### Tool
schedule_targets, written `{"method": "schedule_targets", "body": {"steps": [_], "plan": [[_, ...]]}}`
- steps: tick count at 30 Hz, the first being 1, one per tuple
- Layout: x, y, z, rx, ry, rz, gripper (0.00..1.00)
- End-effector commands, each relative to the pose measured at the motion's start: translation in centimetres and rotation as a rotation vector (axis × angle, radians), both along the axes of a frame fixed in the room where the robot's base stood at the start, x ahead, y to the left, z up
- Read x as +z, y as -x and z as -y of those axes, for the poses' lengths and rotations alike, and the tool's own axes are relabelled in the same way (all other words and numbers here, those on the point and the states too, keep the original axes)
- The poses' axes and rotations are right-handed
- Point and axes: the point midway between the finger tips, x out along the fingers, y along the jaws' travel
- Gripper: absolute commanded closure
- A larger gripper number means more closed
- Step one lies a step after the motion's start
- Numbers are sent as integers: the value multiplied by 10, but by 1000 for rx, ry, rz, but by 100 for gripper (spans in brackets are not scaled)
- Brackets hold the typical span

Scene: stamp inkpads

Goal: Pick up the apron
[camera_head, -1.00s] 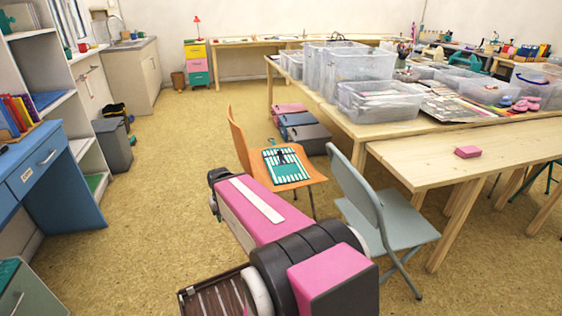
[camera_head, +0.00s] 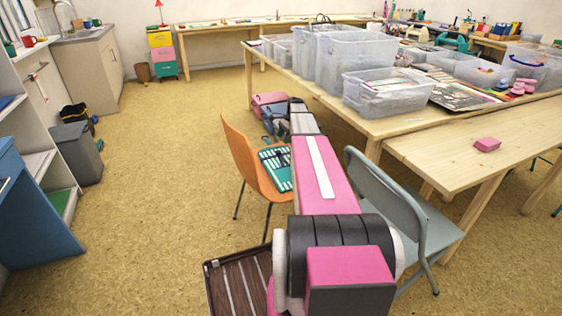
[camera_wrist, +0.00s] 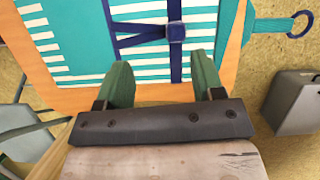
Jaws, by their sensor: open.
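The apron (camera_head: 274,166) is teal with white stripes and navy straps. It lies on the seat of the orange chair (camera_head: 238,150), its right side hidden behind my arm in the head view. In the wrist view the apron (camera_wrist: 85,45) fills the top, with a navy buckle (camera_wrist: 176,32) near the middle and a strap ending in a ring at the upper right. My gripper (camera_wrist: 160,68) is open and empty. Its two green fingers stand apart and point towards the apron's near edge, overlapping the seat edge in the picture; the gap to the apron cannot be told.
A grey folding chair (camera_head: 408,212) stands right of my arm. A wooden table (camera_head: 380,125) with clear plastic bins is behind it. Grey and pink boxes (camera_head: 268,104) lie under the table. Open floor (camera_head: 165,180) is to the left of the orange chair.

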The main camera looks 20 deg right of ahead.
Motion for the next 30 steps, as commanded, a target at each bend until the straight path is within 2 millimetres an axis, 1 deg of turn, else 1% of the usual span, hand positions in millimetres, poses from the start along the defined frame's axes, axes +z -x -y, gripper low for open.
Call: {"method": "schedule_targets", "body": {"steps": [1, 3, 6, 11, 16, 23, 30], "plan": [[2, -12, 14, -38, -10, -11, 38], [4, -17, 22, -72, -19, -22, 38], [3, -19, 25, -93, -26, -30, 38], [-14, -17, 17, -94, -26, -31, 38], [-38, -16, 7, -93, -25, -31, 38], [-50, -15, 1, -92, -24, -29, 38], [-78, -11, -14, -91, -24, -30, 38]]}}
